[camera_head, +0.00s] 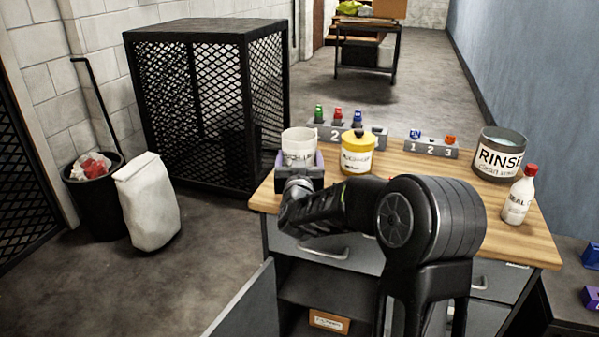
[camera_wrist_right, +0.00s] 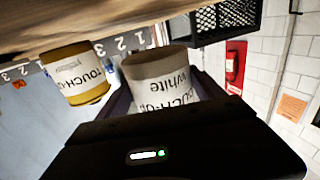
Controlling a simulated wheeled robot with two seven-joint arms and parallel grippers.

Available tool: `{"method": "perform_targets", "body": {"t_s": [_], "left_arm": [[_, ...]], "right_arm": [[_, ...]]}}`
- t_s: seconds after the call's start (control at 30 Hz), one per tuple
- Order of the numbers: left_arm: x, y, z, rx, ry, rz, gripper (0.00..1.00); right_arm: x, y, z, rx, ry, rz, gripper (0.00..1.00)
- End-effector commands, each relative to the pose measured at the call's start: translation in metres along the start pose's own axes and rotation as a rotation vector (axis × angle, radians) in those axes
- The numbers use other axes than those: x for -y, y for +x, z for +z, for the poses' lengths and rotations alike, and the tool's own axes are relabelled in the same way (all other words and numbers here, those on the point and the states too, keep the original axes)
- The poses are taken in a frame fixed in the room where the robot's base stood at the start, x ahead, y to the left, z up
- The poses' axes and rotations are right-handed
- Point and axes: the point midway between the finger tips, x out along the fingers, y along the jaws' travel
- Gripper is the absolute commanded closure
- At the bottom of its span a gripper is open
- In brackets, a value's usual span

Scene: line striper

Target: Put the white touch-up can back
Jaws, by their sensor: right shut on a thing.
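The white touch-up can (camera_head: 299,145) is at the left back part of the wooden bench top (camera_head: 405,172). My right gripper (camera_head: 299,168) is shut on it. In the right wrist view the white can (camera_wrist_right: 158,85) sits between the fingers, with "TOUCH-UP White" on its label. Whether its base touches the bench cannot be told. A yellow touch-up can (camera_head: 357,152) stands to its right on the bench, apart from it; it also shows in the wrist view (camera_wrist_right: 75,75). My left gripper is not in view.
Numbered grey holders with small coloured nozzles (camera_head: 338,130) (camera_head: 431,149) line the bench's back edge. A rinse pot (camera_head: 499,155) and a red-capped bottle (camera_head: 519,196) stand at the right. A black mesh cage (camera_head: 210,105) stands behind at left.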

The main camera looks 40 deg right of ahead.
Motion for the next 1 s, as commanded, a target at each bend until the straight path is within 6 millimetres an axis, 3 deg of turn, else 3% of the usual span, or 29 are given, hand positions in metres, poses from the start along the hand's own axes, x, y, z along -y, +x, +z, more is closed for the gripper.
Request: {"method": "perform_targets", "body": {"t_s": [0.3, 0.7, 0.73, 1.0], "left_arm": [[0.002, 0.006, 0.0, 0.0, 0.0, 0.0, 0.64], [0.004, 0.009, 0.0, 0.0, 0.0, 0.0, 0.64], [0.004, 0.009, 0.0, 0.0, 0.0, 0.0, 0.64], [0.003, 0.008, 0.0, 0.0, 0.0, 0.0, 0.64]], "right_arm": [[0.0, 0.0, 0.036, 0.0, -0.001, 0.001, 0.85], [0.0, 0.0, 0.041, -0.001, 0.0, 0.0, 0.85], [0.0, 0.0, 0.041, 0.0, 0.0, 0.0, 0.22], [0.0, 0.0, 0.04, 0.0, 0.0, 0.0, 0.01]]}}
